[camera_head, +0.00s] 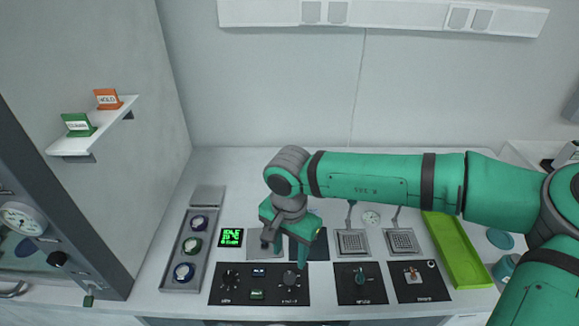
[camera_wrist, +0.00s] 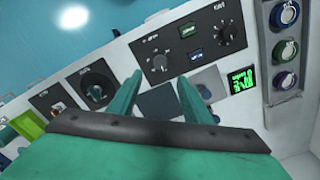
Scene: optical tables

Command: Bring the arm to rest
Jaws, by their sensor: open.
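My green arm (camera_head: 365,176) reaches in from the right in the head view and spans above the bench. My gripper (camera_head: 286,244) hangs down over the plates behind the wide black control panel. In the wrist view my gripper (camera_wrist: 158,95) shows two green fingers apart, with nothing between them. Below the fingers are a dark plate (camera_wrist: 158,103) and the black panel (camera_wrist: 190,40) with knobs. I cannot tell how high the fingertips are above the bench.
A small green display (camera_head: 231,238) and a grey tray (camera_head: 181,285) with several round jars stand to the left. Two smaller black panels, grated plates (camera_head: 352,243) and a lime tray (camera_head: 456,262) lie to the right. A wall shelf (camera_head: 92,136) holds two signs.

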